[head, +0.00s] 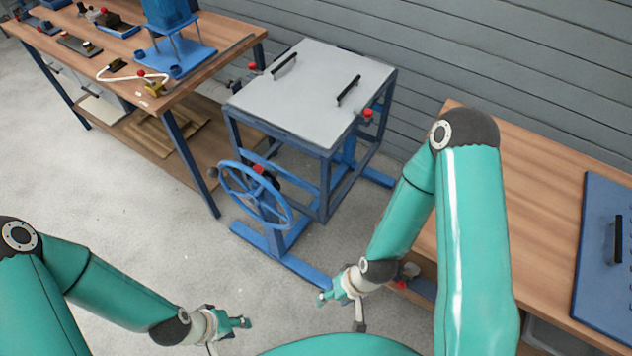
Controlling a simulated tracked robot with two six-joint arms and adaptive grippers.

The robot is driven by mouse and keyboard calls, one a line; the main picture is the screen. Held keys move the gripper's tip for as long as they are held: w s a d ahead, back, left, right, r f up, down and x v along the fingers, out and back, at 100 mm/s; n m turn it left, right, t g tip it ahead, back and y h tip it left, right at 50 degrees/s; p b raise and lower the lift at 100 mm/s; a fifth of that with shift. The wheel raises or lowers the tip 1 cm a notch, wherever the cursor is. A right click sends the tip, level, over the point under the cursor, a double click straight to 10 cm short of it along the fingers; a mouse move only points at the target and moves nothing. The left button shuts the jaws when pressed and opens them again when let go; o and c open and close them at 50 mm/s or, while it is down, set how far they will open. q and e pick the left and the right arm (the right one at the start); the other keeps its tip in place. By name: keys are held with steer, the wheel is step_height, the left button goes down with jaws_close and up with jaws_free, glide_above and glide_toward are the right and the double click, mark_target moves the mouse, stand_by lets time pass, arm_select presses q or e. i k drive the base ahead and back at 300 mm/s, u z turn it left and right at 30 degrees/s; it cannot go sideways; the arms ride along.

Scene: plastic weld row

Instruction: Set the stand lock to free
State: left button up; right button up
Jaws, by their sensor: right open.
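The stand is a blue metal frame (325,180) with a pale grey top plate (315,88) carrying two black handles. A blue handwheel (240,207) is on its front side. My right gripper (341,306) is open and empty, below the stand's foot.
A wooden workbench (215,62) with a blue fixture (180,55) and small tools stands at the left. Another wooden table (540,200) with a blue panel (600,270) is at the right, behind my right arm. Grey floor (110,190) is clear at the left front.

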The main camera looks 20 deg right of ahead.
mark_target(258, 168)
steer(key=k, duration=0.6)
steer(key=u, duration=0.45)
steer(key=i, duration=1.4)
steer(key=u, duration=0.15)
